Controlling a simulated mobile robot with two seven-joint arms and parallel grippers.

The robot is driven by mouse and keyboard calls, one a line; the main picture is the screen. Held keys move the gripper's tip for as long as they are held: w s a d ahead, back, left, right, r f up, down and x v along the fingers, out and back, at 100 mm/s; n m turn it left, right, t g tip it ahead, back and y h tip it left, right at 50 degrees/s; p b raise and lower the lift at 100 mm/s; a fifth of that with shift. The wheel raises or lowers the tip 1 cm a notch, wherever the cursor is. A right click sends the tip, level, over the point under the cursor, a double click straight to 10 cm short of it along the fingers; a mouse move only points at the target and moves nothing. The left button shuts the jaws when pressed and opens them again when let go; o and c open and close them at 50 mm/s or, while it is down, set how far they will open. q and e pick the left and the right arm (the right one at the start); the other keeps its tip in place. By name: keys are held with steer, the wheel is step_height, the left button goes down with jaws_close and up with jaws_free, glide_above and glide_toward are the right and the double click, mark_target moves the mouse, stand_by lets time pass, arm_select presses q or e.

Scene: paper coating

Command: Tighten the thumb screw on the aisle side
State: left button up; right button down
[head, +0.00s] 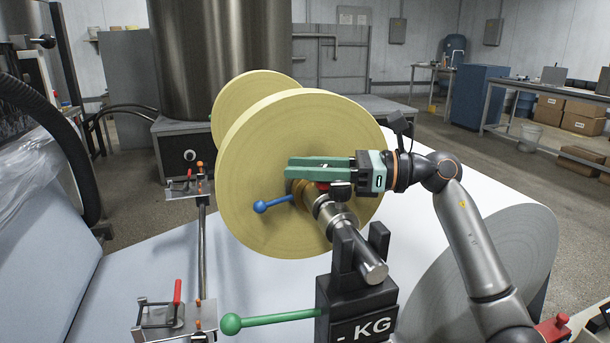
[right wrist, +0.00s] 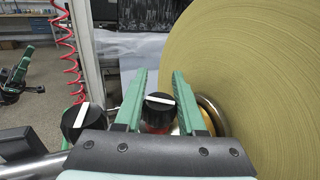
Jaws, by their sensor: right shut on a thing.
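My right gripper (head: 290,168) reaches in from the right in the head view, in front of the near yellow roll (head: 250,190) and over the metal shaft (head: 345,228). In the right wrist view its two green fingers (right wrist: 157,82) stand on both sides of a black thumb screw (right wrist: 160,106) with a white bar, and are shut on it. The white bar lies nearly level, slightly tilted. A second black thumb screw (right wrist: 83,121) with a steeply tilted white bar is outside the fingers to the left; in the head view a black knob (head: 341,191) shows below the gripper. My left gripper is not in view.
A blue-ended lever (head: 262,206) sticks out left of the shaft. A black stand (head: 357,300) marked KG cradles the shaft's near end, with a green lever (head: 270,318) beside it. Red-handled clamps (head: 177,305) stand at left. The yellow roll is close to the right finger.

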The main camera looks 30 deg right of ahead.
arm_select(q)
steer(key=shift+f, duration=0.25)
arm_select(e)
steer(key=shift+w+d+m+t+h, duration=0.1)
steer(key=shift+w+m+t+h, duration=0.05)
steer(key=shift+m+t+h, duration=0.45)
steer(key=shift+w+d+m+t+h, duration=0.1)
steer(key=shift+m+t+h, duration=0.4)
steer(key=shift+t+h, duration=0.15)
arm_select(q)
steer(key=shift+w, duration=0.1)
arm_select(e)
steer(key=c, duration=0.5)
jaws_free()
